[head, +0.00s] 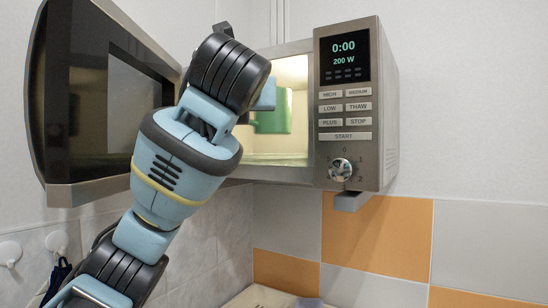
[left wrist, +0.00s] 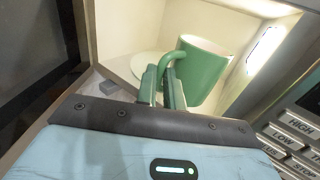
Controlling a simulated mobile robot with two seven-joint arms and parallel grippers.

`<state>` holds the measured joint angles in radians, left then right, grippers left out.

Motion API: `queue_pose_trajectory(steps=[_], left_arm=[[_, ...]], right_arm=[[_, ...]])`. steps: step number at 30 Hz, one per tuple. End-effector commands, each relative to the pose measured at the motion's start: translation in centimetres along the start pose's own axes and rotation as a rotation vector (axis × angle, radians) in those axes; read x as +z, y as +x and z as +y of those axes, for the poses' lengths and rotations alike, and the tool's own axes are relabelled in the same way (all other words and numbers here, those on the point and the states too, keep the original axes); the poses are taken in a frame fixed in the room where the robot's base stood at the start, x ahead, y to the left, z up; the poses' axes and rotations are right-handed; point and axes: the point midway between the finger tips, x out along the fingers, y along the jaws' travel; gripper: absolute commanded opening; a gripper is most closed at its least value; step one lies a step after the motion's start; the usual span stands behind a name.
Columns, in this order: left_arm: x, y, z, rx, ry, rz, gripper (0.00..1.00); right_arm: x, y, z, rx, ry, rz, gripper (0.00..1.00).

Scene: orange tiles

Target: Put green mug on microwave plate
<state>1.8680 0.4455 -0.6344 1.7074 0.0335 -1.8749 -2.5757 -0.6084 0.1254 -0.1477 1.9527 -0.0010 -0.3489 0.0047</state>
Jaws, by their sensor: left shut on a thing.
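The green mug (head: 272,112) is inside the lit microwave (head: 386,110), partly hidden by my left arm in the head view. In the left wrist view the mug (left wrist: 204,72) is upright or slightly tilted, with its handle toward me. My left gripper (left wrist: 164,84) is shut on the mug's handle. The pale microwave plate (left wrist: 148,65) shows behind and to the left of the mug. I cannot tell whether the mug touches the plate. My right gripper is not in view.
The microwave door (head: 98,100) stands wide open on the left, close to my left arm. The control panel (head: 344,110) is right of the opening. A pale worktop edge (head: 262,298) lies below. Hooks (head: 10,252) are on the left wall.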

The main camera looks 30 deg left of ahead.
Motion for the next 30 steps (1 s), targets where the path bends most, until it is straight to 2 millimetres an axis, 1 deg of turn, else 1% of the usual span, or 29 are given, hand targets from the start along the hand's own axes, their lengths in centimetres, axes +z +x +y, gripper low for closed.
queue_pose_trajectory(steps=[1, 8, 11, 13, 17, 30], left_arm=[[0.4, -0.3, 0.0, -0.003, -0.003, -0.005, 0.0], [0.5, -0.5, -0.1, -0.006, -0.003, -0.004, 0.0], [0.5, -0.1, -0.1, -0.006, -0.003, -0.003, 0.0], [0.4, 0.7, 0.0, -0.005, -0.003, -0.002, 0.0], [0.0, 3.3, 0.2, -0.004, -0.003, 0.001, 0.0], [-0.7, 12.6, 1.1, -0.005, -0.004, -0.001, 0.0]], right_arm=[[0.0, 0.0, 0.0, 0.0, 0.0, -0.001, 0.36], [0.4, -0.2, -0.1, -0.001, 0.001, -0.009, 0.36], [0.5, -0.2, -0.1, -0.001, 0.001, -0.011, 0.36], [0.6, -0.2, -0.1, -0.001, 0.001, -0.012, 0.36], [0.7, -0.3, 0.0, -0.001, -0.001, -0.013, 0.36], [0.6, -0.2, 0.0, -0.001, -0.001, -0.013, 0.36]])
